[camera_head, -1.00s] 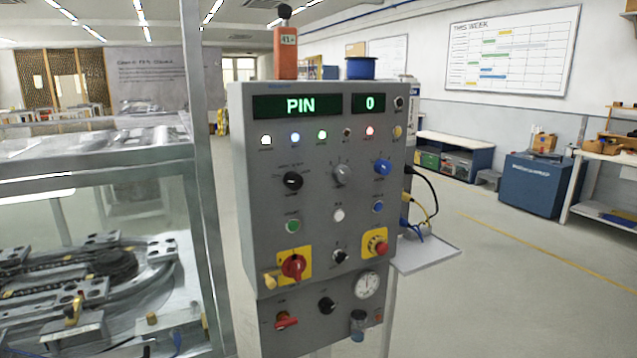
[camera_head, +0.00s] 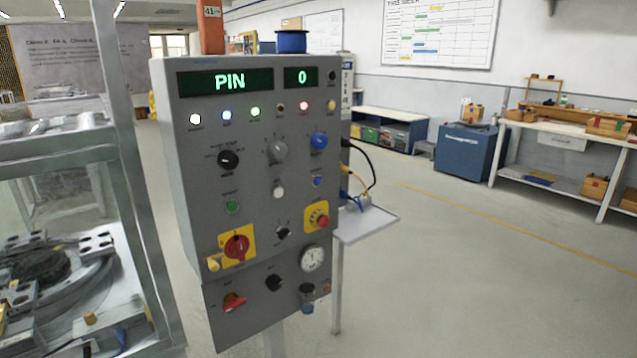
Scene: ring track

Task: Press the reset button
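A grey control panel (camera_head: 262,150) stands upright left of centre. Its displays read PIN (camera_head: 226,83) and 0 (camera_head: 302,77). Three small round buttons sit in its middle: a green button (camera_head: 232,206), a white button (camera_head: 279,192) and a blue button (camera_head: 317,181). Their labels are too small to read, so I cannot tell which one is reset. A red mushroom button (camera_head: 321,221) on a yellow plate is at the lower right. Neither of my grippers is in view.
A red rotary switch (camera_head: 237,248) on a yellow plate, a black knob (camera_head: 229,160) and a gauge (camera_head: 312,258) are also on the panel. A framed machine enclosure (camera_head: 120,150) stands close on the left. A small shelf (camera_head: 368,223) juts out right. The floor at right is open.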

